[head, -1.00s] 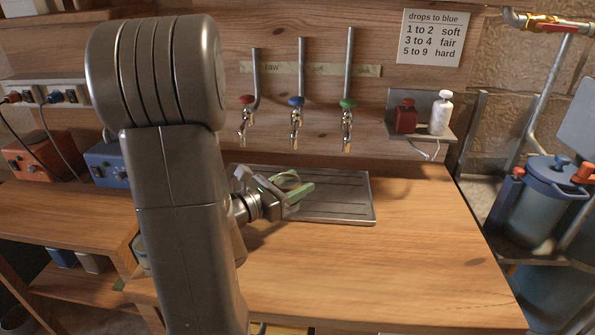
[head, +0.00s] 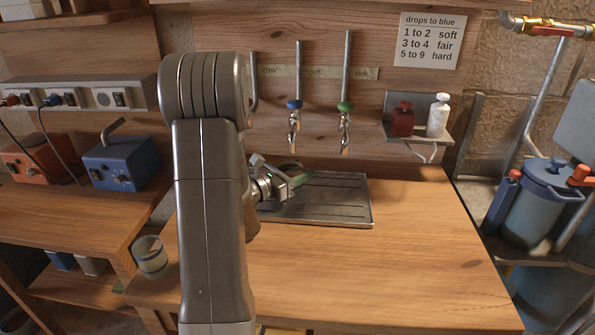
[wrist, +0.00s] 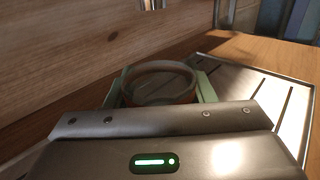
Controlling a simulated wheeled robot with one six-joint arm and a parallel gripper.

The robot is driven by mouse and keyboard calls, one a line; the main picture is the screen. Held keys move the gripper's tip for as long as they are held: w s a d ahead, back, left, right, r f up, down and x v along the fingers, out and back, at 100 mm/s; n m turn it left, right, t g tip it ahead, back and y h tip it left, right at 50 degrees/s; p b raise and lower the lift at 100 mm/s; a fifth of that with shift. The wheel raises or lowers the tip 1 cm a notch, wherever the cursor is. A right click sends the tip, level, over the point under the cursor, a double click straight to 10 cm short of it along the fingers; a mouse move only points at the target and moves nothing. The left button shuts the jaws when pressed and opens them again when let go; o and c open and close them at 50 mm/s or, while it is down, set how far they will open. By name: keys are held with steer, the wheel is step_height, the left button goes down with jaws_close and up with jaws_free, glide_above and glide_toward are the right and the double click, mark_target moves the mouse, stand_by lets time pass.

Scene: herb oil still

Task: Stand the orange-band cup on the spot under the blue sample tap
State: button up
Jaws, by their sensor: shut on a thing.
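The cup (wrist: 160,84) is a clear, round vessel with a reddish-brown tint low on its side, seen from above its rim in the wrist view. My gripper (wrist: 160,92) is shut on it, one green finger on each side. In the head view my gripper (head: 292,181) is low over the back left of the metal drip tray (head: 345,215), left of and below the blue sample tap (head: 294,104). The cup is hard to make out there. I cannot tell whether its base touches the tray. The spot under the tap is not clearly visible.
A green-handled tap (head: 345,106) hangs right of the blue one. My arm hides the red tap. A shelf with a red bottle (head: 402,119) and white bottle (head: 438,115) is at the right. Another cup (head: 150,256) stands at the left. The front bench (head: 400,275) is clear.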

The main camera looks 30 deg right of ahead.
steer(key=shift+f, duration=0.15)
steer(key=o, duration=1.1)
steer(key=shift+c, duration=0.2)
steer(key=shift+r, duration=0.35)
steer(key=v, duration=1.2)
steer(key=shift+a+f+b, duration=0.1)
steer(key=shift+f+b, duration=0.1)
steer(key=shift+b, duration=0.1)
